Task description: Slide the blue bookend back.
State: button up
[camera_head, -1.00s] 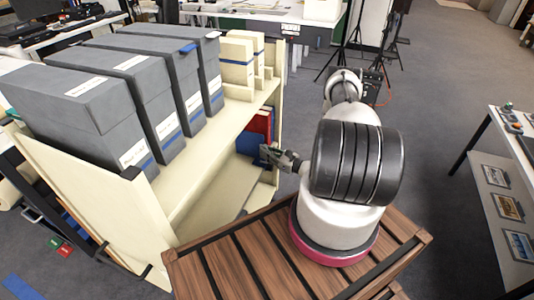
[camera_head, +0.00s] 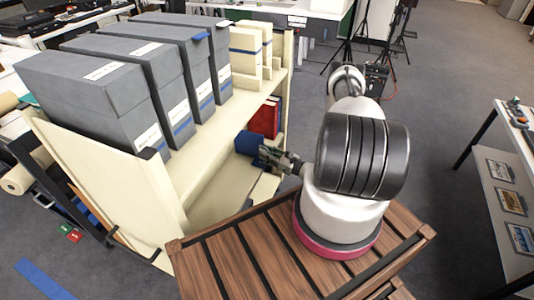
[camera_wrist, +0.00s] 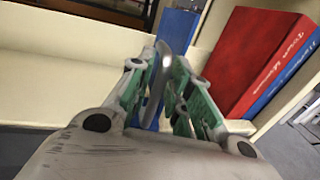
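The blue bookend (camera_head: 247,144) stands on the lower shelf of the cream unit, left of my gripper. In the wrist view the blue upright (camera_wrist: 178,28) shows just beyond my fingertips. My gripper (camera_head: 268,156) reaches in low from the right, at the bookend's near edge. In the wrist view its green fingers (camera_wrist: 165,75) are close together with only a narrow gap, and some blue shows in it. A curved grey piece lies between the fingers. I cannot tell whether they grip or only touch the bookend.
A red book (camera_head: 264,119) and a blue one stand behind the bookend against the shelf's end; the wrist view shows them at right. Grey archival boxes (camera_head: 112,98) and cream boxes (camera_head: 246,54) fill the top shelf. The lower shelf (camera_head: 215,192) is clear toward the front.

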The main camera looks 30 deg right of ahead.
jog(key=shift+o, duration=0.2)
jog(key=v, duration=1.2)
